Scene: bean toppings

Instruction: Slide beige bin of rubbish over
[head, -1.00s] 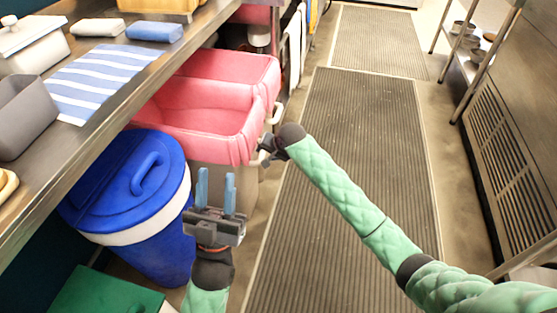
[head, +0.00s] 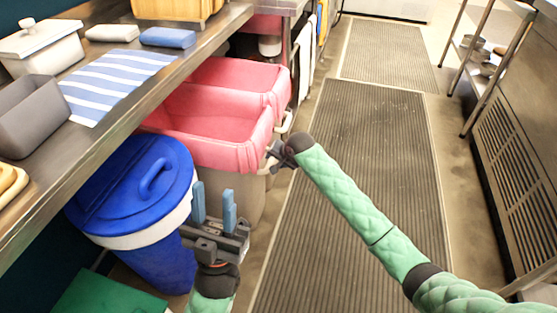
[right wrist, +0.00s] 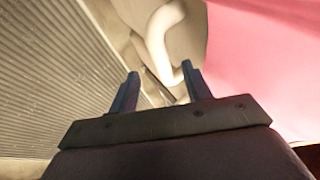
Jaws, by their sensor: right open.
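The near beige bin (head: 246,203) stands on the floor at the counter's edge, with a pink liner (head: 215,135) folded over its rim. Its pale loop handle (head: 268,160) sticks out on the right side; the handle (right wrist: 160,40) also shows in the right wrist view, just beyond my fingertips. My right gripper (head: 278,154) is at this handle, its two fingers apart in the right wrist view (right wrist: 158,85). I cannot tell whether the handle lies between them. My left gripper (head: 214,206) is open and empty, with blue fingers upright in front of the bin's near side.
A second pink-lined bin (head: 245,75) stands directly behind. A blue lidded bin (head: 140,190) stands to the left, close to my left gripper. The counter (head: 115,140) overhangs the bins. Ribbed floor mats (head: 360,180) leave the aisle clear on the right.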

